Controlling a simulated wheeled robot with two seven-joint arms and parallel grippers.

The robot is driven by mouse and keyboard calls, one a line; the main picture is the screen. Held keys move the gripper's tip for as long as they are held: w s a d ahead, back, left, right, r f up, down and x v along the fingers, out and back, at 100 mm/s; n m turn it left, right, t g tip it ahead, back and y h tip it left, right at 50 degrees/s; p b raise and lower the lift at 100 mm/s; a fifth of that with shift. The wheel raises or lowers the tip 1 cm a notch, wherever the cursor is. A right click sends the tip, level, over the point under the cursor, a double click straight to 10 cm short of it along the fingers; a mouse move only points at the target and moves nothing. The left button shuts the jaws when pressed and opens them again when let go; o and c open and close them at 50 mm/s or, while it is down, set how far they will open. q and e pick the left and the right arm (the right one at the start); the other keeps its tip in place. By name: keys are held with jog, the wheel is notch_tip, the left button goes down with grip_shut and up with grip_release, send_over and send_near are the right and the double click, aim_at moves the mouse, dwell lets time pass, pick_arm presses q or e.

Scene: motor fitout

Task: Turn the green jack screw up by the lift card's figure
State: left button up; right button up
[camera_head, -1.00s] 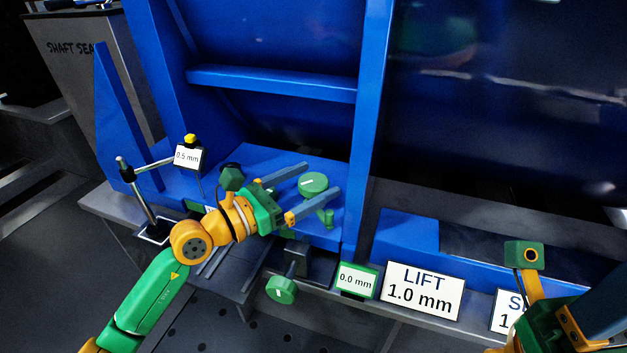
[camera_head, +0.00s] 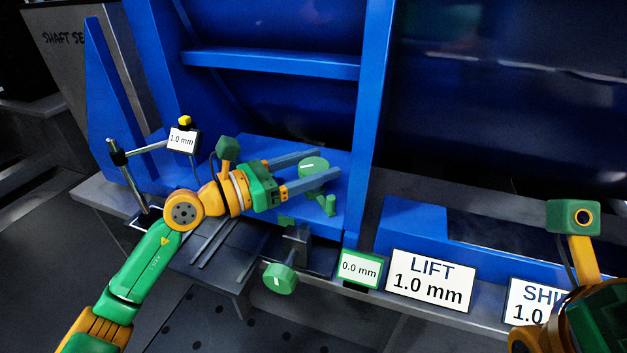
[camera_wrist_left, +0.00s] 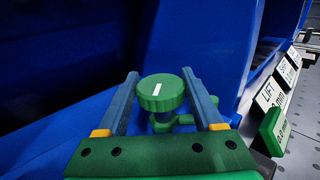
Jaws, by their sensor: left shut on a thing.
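The green jack screw (camera_head: 313,165) has a round head with a white mark and stands on the blue motor foot; it also shows in the left wrist view (camera_wrist_left: 160,92). My left gripper (camera_head: 330,163) is shut on its head, one finger on each side. The lift card (camera_head: 431,281) reads "LIFT 1.0 mm". The yellow-topped dial gauge (camera_head: 182,140) at the left reads 1.0 mm. My right gripper (camera_head: 590,310) is partly in view at the lower right; its fingers cannot be made out.
A second green knob (camera_head: 280,278) faces front below the foot. A green-framed display (camera_head: 360,268) beside it reads 0.0 mm. A partly hidden "SHI..." card (camera_head: 532,301) stands right of the lift card. A blue upright (camera_head: 366,130) rises close right of my left gripper.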

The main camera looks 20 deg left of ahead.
aim_at(299, 170)
pick_arm(q)
jog(key=shift+f+m+g+h+b, duration=0.3)
jog(key=shift+m+g+h+b, duration=0.3)
jog(key=shift+g+h+b, duration=0.1)
jog(key=shift+r, duration=0.25)
jog(key=o, duration=1.4)
jog(key=p+v, duration=0.1)
jog(key=v, duration=0.6)
jog(key=shift+a, duration=0.1)
